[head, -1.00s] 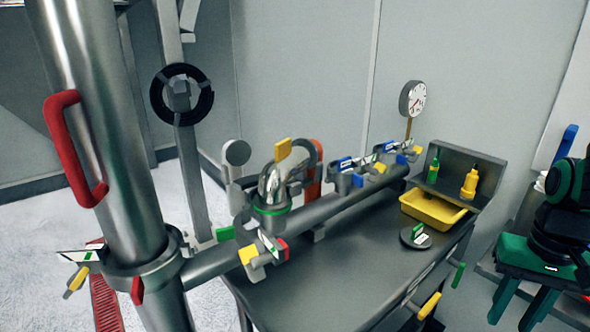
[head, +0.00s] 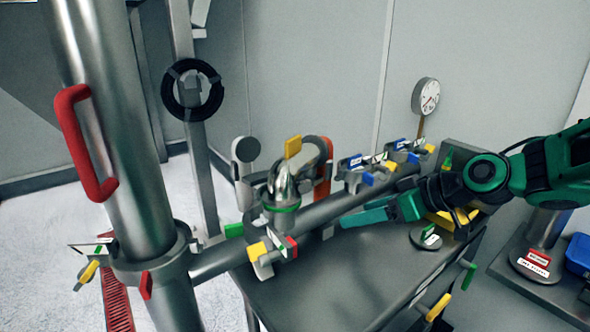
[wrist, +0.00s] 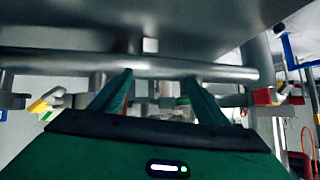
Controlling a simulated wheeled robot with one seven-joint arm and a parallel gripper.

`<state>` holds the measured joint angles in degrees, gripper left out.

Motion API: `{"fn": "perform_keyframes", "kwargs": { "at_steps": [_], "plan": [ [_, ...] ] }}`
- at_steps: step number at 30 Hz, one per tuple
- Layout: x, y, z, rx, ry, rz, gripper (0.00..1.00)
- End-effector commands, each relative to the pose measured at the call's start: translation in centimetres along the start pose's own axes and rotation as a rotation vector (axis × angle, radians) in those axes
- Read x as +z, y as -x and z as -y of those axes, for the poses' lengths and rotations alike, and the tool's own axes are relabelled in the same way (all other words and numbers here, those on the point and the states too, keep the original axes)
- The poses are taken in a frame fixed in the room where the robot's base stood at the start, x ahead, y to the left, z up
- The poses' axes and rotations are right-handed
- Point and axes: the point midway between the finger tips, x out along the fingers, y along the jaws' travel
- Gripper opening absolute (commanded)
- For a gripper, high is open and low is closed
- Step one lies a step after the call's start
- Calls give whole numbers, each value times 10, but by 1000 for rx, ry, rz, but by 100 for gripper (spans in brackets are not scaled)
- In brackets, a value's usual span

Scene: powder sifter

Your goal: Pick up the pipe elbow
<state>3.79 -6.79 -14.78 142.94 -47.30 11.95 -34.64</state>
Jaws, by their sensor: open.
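The pipe elbow (head: 284,183) is a shiny chrome bend with a green ring at its base. It stands upright on the horizontal pipe in the head view, with a yellow tag (head: 292,147) behind its top. My gripper (head: 346,219) is to the right of the elbow and a little lower in the picture, over the table and clearly apart from it. In the wrist view my gripper (wrist: 160,84) has its two green fingers spread with a gap between them. A small greenish part shows by the right finger there, but I cannot tell whether it belongs to the elbow.
A long grey pipe (head: 222,258) runs over the grey table (head: 310,282). A thick column with a red handle (head: 82,143) stands at left. The table's front is clear.

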Motion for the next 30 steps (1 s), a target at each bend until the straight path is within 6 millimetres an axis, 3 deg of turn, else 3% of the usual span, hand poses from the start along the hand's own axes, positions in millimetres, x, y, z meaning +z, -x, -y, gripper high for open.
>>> {"fn": "perform_keyframes", "kwargs": {
  "at_steps": [2, 6, 10, 16, 24, 30],
  "plan": [
    [-40, -16, 18, -72, 81, -146, 69],
    [-103, -21, 44, -145, 167, -392, 69],
    [-140, -15, 54, -168, 192, -548, 69],
    [-163, -13, 59, -175, 197, -639, 69],
    [-186, -42, 67, -175, 198, -642, 69],
    [-194, -52, 69, -172, 196, -642, 69]
  ]
}}
